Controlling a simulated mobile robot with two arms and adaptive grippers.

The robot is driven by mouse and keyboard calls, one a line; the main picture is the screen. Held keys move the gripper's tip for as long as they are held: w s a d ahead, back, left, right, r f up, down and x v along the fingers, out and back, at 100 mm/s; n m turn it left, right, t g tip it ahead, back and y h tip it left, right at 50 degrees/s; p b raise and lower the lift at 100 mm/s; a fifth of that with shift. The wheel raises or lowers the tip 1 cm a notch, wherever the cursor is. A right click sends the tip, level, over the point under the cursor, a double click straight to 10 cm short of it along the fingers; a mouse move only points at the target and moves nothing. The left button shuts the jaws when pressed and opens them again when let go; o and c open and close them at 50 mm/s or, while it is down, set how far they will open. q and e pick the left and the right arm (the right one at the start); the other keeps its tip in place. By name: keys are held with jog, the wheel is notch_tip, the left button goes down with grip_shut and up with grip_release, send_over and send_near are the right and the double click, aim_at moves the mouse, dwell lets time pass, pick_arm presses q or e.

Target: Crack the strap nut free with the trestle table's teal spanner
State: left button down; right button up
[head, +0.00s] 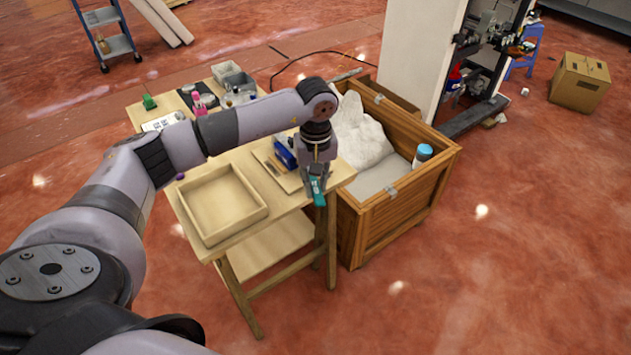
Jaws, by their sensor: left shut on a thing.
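My left gripper (315,177) points down over the front right corner of the wooden trestle table (295,205). It is shut on the teal spanner (319,194), a short teal piece that shows below the fingers near the table's edge. Part of the spanner is hidden by the fingers. I cannot make out the strap nut in this view. A dark machine frame (478,70) with small parts stands against a white column at the back right; its details are too small to tell. My right gripper is not in view.
An empty wooden tray (222,232) lies on the table's front left. A blue tool (284,153) lies beside the gripper. A wooden crate (400,212) with a white sack (362,135) and a blue-capped bottle (422,156) stands close right. A cardboard box (580,83) is farther back. The floor at front right is clear.

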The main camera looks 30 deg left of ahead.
pick_arm(q)
jog(key=shift+f, duration=0.15)
dwell(0.3)
jog(key=shift+w, duration=0.1)
jog(key=shift+w+d+n+b, duration=0.3)
jog(key=shift+w+d+n, duration=0.5)
jog(key=shift+n, duration=0.4)
jog(key=shift+w, duration=0.1)
jog(key=shift+w+d+n+b, duration=0.15)
jog(key=shift+w+d+n, duration=0.1)
jog(key=shift+w+n, duration=0.3)
jog(key=shift+w+d+n+b, duration=0.15)
jog(key=shift+w+d+n, duration=0.1)
jog(key=shift+w+n, duration=0.25)
